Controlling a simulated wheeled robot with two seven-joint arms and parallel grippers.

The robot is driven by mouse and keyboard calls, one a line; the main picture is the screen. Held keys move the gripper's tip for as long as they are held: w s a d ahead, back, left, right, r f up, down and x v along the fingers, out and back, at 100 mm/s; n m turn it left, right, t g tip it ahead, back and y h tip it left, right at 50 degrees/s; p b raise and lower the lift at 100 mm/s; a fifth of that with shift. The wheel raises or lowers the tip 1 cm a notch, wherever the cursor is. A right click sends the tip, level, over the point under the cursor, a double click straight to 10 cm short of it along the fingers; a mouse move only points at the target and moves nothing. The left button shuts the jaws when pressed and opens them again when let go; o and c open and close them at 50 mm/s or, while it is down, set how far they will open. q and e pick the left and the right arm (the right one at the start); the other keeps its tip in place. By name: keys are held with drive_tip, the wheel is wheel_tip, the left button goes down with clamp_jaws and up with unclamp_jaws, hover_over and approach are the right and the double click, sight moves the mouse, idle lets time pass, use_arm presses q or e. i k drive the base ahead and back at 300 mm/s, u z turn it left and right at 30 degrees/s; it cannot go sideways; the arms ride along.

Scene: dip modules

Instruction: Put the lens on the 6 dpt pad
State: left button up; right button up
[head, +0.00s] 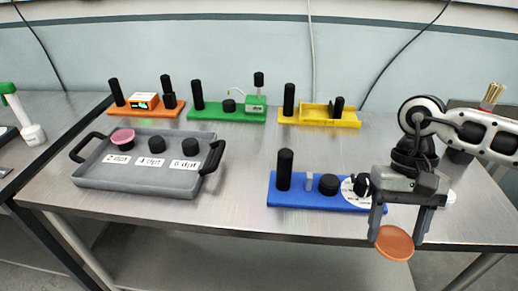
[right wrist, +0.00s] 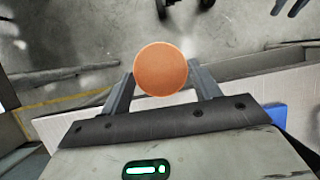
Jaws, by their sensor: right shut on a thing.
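My right gripper (head: 396,238) is shut on an orange round lens (head: 394,246), held in front of the table's front edge at the right. In the right wrist view the lens (right wrist: 160,68) sits between the two fingers, with the floor behind it. A grey tray (head: 130,182) at the left of the table has three labelled pads: 2 dpt, 4 dpt and 6 dpt. A pink disc (head: 122,136) covers the 2 dpt pad. The black 4 dpt pad (head: 156,145) and black 6 dpt pad (head: 190,147) are bare. My left gripper is out of view.
A blue module (head: 310,198) with a black post and knob stands just left of my right gripper. Orange (head: 145,111), green (head: 215,112) and yellow (head: 315,119) modules stand along the back. Bare table lies between the tray and the blue module.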

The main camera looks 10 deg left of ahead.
sight(190, 142)
drive_tip(key=k, duration=0.2)
drive_tip(key=u, duration=3.75)
drive_tip(key=k, duration=0.8)
drive_tip(key=z, duration=1.55)
drive_tip(key=i, duration=1.05)
drive_tip(key=z, duration=0.05)
